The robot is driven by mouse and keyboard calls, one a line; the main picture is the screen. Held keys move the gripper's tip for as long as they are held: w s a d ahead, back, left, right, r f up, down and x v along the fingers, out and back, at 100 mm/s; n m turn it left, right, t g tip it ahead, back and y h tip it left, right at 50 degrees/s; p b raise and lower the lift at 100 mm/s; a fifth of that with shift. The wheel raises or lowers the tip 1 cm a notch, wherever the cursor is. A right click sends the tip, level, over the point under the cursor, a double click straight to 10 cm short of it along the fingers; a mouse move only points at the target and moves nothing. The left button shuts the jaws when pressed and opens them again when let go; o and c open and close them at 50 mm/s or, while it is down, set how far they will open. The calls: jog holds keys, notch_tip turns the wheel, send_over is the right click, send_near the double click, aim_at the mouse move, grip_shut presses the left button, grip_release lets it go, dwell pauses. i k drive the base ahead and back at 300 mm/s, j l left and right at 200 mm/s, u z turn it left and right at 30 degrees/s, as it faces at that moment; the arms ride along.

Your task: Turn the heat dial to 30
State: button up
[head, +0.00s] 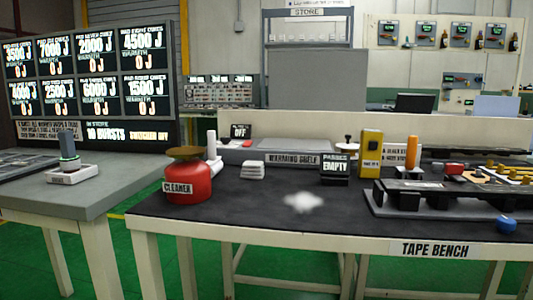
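No heat dial can be made out for certain. A grey warming shelf (292,153), labelled WARMING SHELF, stands at the back of the tape bench. A small black display reading OFF (240,131) is at its left end. A small red part (247,143) shows just below the display, too small to identify. No scale or number 30 can be read. My gripper is not in view.
The dark tape bench (250,213) holds a red CLEANER can (188,188), a white stack (253,170), a black block reading EMPTY (334,170), a yellow box (370,153) and a black fixture (440,200). A white patch (302,202) lies mid-bench. A grey table (110,190) stands left.

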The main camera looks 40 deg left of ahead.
aim_at(225, 140)
jog(key=u, duration=1.45)
jog(key=j, duration=0.25)
jog(key=u, duration=0.05)
